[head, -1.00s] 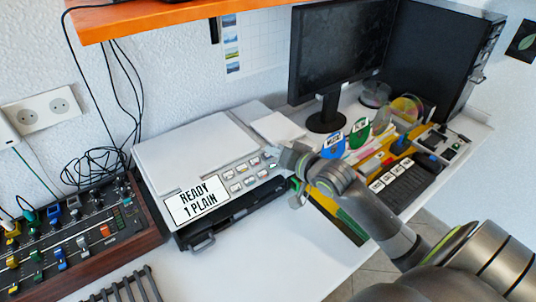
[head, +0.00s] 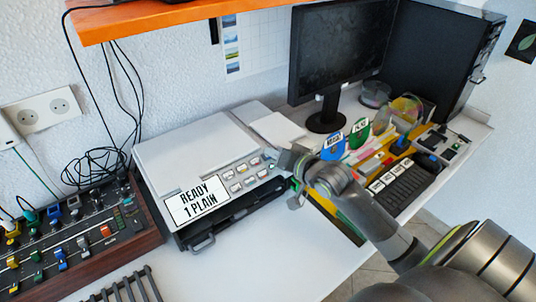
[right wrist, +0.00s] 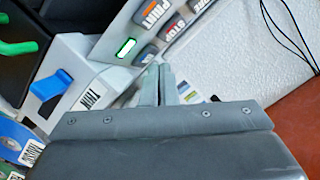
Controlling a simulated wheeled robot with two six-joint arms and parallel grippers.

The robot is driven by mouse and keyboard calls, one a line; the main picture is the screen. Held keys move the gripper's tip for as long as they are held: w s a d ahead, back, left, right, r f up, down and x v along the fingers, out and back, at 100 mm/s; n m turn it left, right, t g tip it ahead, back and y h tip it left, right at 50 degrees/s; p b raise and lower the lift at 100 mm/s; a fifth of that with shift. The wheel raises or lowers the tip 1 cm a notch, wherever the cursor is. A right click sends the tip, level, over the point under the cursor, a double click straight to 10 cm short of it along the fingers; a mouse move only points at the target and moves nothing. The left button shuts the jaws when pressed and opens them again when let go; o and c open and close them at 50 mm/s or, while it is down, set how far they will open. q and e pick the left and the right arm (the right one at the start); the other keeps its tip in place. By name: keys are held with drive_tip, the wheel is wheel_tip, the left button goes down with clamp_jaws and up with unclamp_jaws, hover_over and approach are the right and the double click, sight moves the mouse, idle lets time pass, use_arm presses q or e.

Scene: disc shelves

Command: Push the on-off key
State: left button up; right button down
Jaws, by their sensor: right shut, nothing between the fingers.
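The printer (head: 190,145) has a grey key panel with several keys (head: 239,172) beside a sign reading READY 1 PLAIN (head: 197,201). My right gripper (head: 284,160) is at the right end of this panel. In the right wrist view, its fingers (right wrist: 163,72) are shut and empty, over the panel's edge. Near the tips are a grey key (right wrist: 145,54) with no readable label and a green-edged white light (right wrist: 126,49). The PRINT key (right wrist: 152,14) and STOP key (right wrist: 172,28) are farther up. I cannot tell which key is on-off, or whether the tips touch one. My left gripper is out of view.
A mixer (head: 75,240) with knobs stands left of the printer. Discs (head: 333,146), a keyboard (head: 410,190), a monitor (head: 340,50) and a computer tower (head: 440,55) are to the right. An orange shelf (head: 150,16) hangs above. The desk front is partly clear.

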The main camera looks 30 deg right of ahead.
drive_tip(key=shift+w+f, duration=0.2)
drive_tip(key=shift+f, duration=0.25)
idle(0.6)
drive_tip(key=shift+s+r+p, duration=0.45)
drive_tip(key=shift+r+p, duration=0.4)
drive_tip(key=shift+p, duration=0.4)
drive_tip(key=s+r+p, duration=0.1)
drive_tip(key=p, duration=0.1)
drive_tip(key=s+r+p, duration=0.1)
drive_tip(key=r+p, duration=0.1)
drive_tip(key=p, duration=0.1)
drive_tip(key=s+r+p, duration=0.1)
drive_tip(key=r+p, duration=0.1)
drive_tip(key=shift+d+r+p, duration=0.1)
drive_tip(key=shift+p, duration=0.3)
